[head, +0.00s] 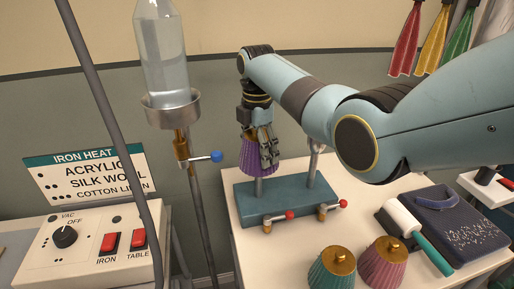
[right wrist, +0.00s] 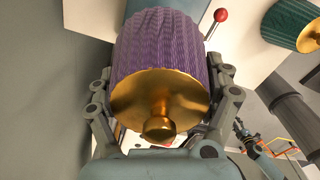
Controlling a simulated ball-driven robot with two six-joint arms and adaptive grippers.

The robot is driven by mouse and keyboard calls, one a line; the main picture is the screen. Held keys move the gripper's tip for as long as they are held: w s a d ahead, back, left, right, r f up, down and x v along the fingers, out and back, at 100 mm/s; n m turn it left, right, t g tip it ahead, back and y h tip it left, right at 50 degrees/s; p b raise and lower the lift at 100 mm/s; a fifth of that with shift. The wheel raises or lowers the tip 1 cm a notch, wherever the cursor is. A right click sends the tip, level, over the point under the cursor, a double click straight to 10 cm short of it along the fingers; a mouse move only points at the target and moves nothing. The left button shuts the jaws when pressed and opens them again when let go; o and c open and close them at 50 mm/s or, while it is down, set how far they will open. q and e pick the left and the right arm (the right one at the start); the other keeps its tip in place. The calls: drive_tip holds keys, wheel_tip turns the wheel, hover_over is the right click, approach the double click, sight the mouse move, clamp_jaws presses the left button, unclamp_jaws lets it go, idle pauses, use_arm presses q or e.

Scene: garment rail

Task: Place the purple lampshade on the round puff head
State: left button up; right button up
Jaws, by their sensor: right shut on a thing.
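The purple lampshade (head: 252,158) hangs from my right gripper (head: 266,152) at the left post of the teal stand (head: 285,203). Its wide open end faces down around the top of that post, so the head there is hidden. I cannot tell whether the shade rests on it. In the right wrist view the purple lampshade (right wrist: 160,48), with its gold cap and knob, sits between the two fingers of my right gripper (right wrist: 162,90), which is shut on it. The right post's metal head (head: 317,147) is partly behind my arm. My left gripper is not in view.
A green lampshade (head: 332,270) and a pink lampshade (head: 382,265) stand at the table's front. Red-knobbed levers (head: 289,215) stick out of the stand's front. A lint roller (head: 405,220) lies right. A bottle in a holder (head: 170,110) and control box (head: 85,250) are left.

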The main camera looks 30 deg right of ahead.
drive_tip(key=o, duration=1)
drive_tip(key=shift+f, duration=0.1)
drive_tip(key=shift+o, duration=0.2)
wheel_tip(320, 180, up, 12)
drive_tip(key=shift+r+b, duration=0.15)
drive_tip(key=shift+b, duration=0.5)
